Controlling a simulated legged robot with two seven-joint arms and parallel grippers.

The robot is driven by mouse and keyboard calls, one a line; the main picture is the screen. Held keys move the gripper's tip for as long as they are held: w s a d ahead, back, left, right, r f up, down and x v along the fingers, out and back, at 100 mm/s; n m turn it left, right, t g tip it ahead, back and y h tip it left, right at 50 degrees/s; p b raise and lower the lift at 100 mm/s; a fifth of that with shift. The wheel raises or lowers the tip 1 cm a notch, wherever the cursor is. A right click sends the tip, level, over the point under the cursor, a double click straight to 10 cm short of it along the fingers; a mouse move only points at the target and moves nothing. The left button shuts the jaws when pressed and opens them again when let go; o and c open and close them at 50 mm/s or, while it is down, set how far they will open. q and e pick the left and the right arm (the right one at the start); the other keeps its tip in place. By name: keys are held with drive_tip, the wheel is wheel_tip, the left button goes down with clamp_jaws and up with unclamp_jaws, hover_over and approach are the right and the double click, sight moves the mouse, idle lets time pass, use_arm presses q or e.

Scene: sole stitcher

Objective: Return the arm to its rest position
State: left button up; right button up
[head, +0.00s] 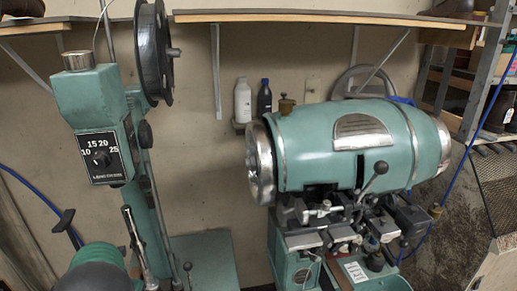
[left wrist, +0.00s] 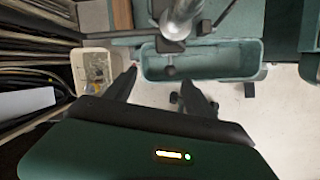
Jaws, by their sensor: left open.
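My left gripper (left wrist: 158,76) shows in the left wrist view. Its two dark fingers are spread apart and nothing is between them. Beyond the fingertips is a green trough-like tray (left wrist: 215,75) with a metal cylinder above it. In the head view, a green sole stitcher (head: 99,108) with a numbered dial and a black thread spool (head: 153,52) stands at the left. I cannot make out my left gripper in the head view. My right gripper is in neither view.
A large green drum-shaped machine (head: 330,148) with levers stands at the right. A shelf (head: 300,16) runs along the wall above. In the left wrist view, a pale bin (left wrist: 88,58) sits beside the left finger, near a rack of dark slats. Pale floor (left wrist: 265,120) is clear at the right.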

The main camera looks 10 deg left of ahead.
use_arm(q)
drive_tip(key=s+d+f+m+b, duration=0.2)
drive_tip(key=s+d+m, duration=0.5)
drive_tip(key=m, duration=1)
drive_tip(key=s+d+f+m+b, duration=0.2)
drive_tip(key=s+d+m+b, duration=0.2)
drive_tip(key=d+m, duration=0.9)
drive_tip(key=s+m, duration=0.3)
drive_tip(key=m, duration=0.1)
drive_tip(key=shift+s+d+f+m+h, duration=0.2)
drive_tip(key=shift+s+d+m+h, duration=0.1)
drive_tip(key=shift+d, duration=0.1)
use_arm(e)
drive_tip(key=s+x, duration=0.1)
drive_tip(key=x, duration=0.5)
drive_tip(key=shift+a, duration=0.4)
use_arm(q)
drive_tip(key=shift+w, duration=0.15)
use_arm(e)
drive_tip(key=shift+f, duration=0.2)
use_arm(q)
drive_tip(key=shift+d, duration=0.15)
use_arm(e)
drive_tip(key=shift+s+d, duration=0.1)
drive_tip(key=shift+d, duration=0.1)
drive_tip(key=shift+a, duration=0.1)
